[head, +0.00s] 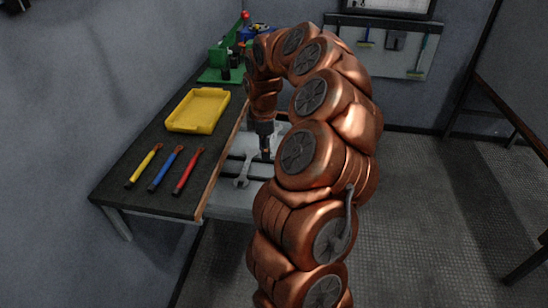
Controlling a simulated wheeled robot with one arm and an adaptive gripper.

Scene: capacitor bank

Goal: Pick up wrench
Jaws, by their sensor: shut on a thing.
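The wrench (242,172) is a silver-grey open-ended tool to the right of the workbench's front edge, over a light grey surface with dark strips. My gripper (266,155) points down at the wrench's upper right and is shut on it. The fingertips are small and dark here, so their exact contact is hard to see. I cannot tell whether the wrench touches the surface below it. My copper arm hides part of the area to the right.
The dark workbench (135,203) carries a yellow tray (198,110) and three tools with yellow, blue (165,170) and red handles. A green rack (222,66) stands at its back. A wall board (385,47) hangs behind. The floor at right is open.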

